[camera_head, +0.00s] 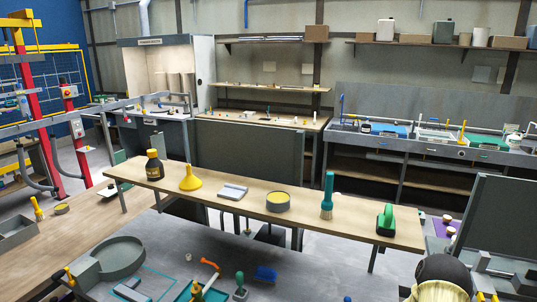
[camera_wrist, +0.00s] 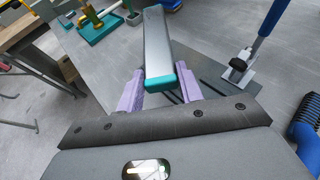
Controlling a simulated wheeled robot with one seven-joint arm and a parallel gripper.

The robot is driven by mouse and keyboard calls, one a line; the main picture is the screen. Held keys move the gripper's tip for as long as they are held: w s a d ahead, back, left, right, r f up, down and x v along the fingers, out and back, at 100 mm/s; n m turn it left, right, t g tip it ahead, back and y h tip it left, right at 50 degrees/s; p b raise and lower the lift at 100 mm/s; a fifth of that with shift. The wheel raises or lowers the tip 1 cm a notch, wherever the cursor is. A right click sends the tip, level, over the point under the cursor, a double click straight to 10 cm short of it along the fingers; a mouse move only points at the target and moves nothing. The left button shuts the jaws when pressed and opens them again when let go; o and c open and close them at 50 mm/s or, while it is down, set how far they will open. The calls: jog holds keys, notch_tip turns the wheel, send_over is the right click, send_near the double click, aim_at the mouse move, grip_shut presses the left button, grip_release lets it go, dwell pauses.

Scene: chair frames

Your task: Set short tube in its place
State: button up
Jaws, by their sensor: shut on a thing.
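My gripper (camera_wrist: 161,92) has two lilac fingers, shut on a short tube (camera_wrist: 157,45) in the wrist view. The tube is a grey square-section bar with a teal end cap towards the camera. It points away from my gripper, and its far end lies near the top edge of the view. A grey work surface (camera_wrist: 105,62) is behind it; I cannot tell the gap between them. I cannot make out the tube's place. In the head view I cannot pick out my gripper or the tube.
In the wrist view a blue-handled clamp (camera_wrist: 258,45) stands to the right and a teal tray (camera_wrist: 100,28) lies upper left. In the head view a wooden bench (camera_head: 235,195) holds a bottle, funnel, tin and brush. A round grey dish (camera_head: 118,258) sits lower left.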

notch_tip(320, 180, up, 4)
jog(key=p, duration=0.3)
jog(key=shift+r+p, duration=0.25)
jog(key=shift+p, duration=0.05)
jog(key=shift+w+f, duration=0.1)
jog(key=shift+f, duration=0.05)
notch_tip(320, 180, down, 5)
jog(key=b, duration=0.5)
jog(key=shift+d, duration=0.1)
dwell(0.4)
